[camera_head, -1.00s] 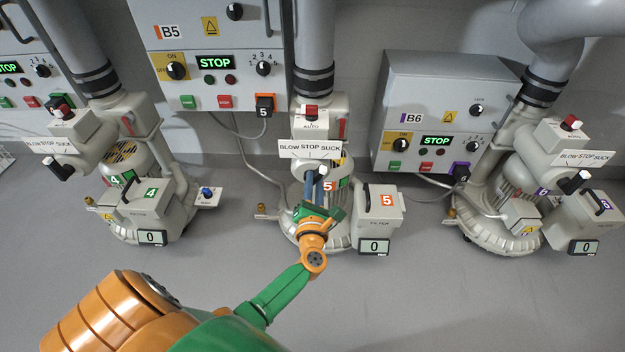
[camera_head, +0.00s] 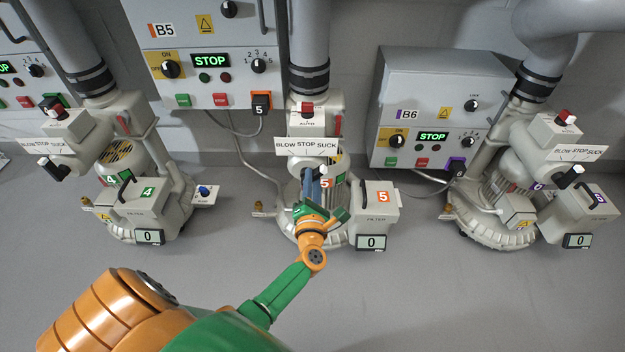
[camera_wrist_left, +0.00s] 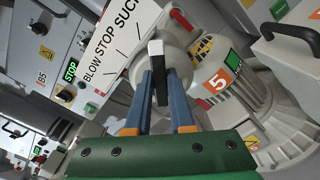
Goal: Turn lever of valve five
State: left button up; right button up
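Valve five's lever (camera_head: 318,177) is a black handle with a white end, below the BLOW STOP SUCK label (camera_head: 306,146) on the middle blower. In the left wrist view the lever (camera_wrist_left: 157,52) stands between my left gripper's two blue fingers (camera_wrist_left: 160,85), which lie close against both its sides near their tips. My left gripper (camera_head: 313,184) reaches up to it from below in the head view and appears shut on it. The white end points up and right in the head view. My right gripper is out of view.
Beside the lever stand the filter box marked 5 (camera_head: 376,212) and its counter reading 0 (camera_head: 371,242). Blower four (camera_head: 130,205) is at the left and blower six (camera_head: 500,210) at the right. Control box B5 (camera_head: 190,88) is behind. The floor in front is clear.

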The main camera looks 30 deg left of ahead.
pick_arm(q)
jog(key=o, duration=0.4)
jog(key=shift+s, duration=0.15)
jog(key=p+v, duration=0.1)
jog(key=v, duration=0.6)
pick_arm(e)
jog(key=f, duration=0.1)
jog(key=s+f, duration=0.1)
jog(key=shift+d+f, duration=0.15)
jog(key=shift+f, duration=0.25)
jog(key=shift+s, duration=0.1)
